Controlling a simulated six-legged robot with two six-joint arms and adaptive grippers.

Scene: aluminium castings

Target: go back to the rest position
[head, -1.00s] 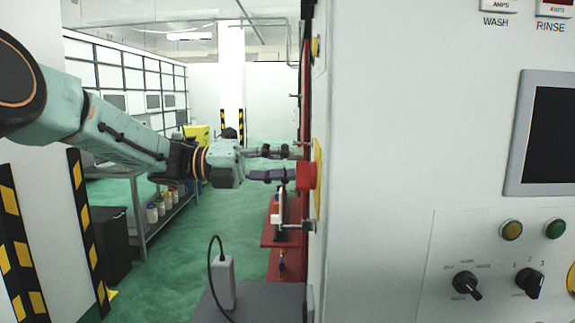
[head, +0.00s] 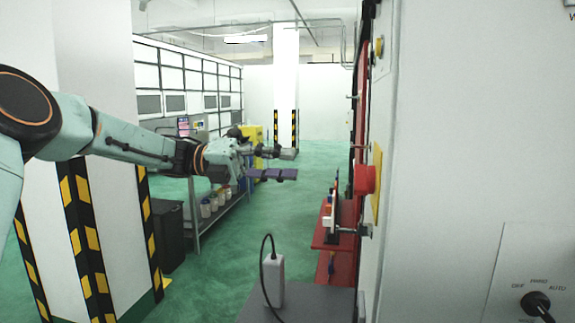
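My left arm comes in from the left, and its gripper (head: 286,164) is in mid-air left of the machine cabinet. Its two fingers are apart with a gap between them, and nothing is held. My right gripper is not in view.
The white cabinet (head: 450,130) fills the right side. A grey box with a cable (head: 273,280) stands on a grey surface below. Red shelves (head: 335,235) stand by the cabinet. Striped pillars are at left. Green floor (head: 225,265) is open between.

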